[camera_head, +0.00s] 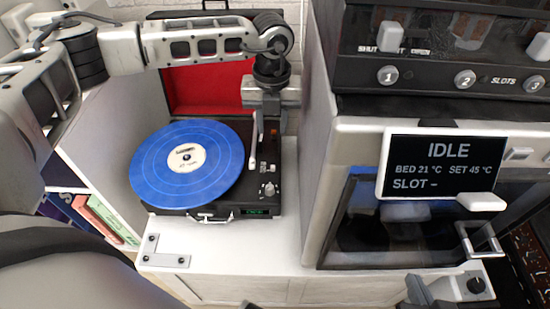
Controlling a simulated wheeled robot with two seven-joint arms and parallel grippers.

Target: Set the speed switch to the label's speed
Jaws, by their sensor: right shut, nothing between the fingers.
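The record player (180,207) stands open on a white cabinet, red lid lining behind it. A blue record (160,175) lies on it. Its cream centre label (187,157) has a dark print block and small text, too small to read. The control strip right of the record has small silver controls (268,189) and a small green display (257,211); I cannot tell the switch's setting. My left gripper (264,128) points down over the strip's back end, by the white tonearm (254,150); its fingers are unclear.
A printer-like machine with an IDLE screen (446,165) and door handle (478,240) stands right of the player. A numbered slot unit (440,77) sits above it. The cabinet front edge (235,257) is clear. Books (98,215) stand at lower left.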

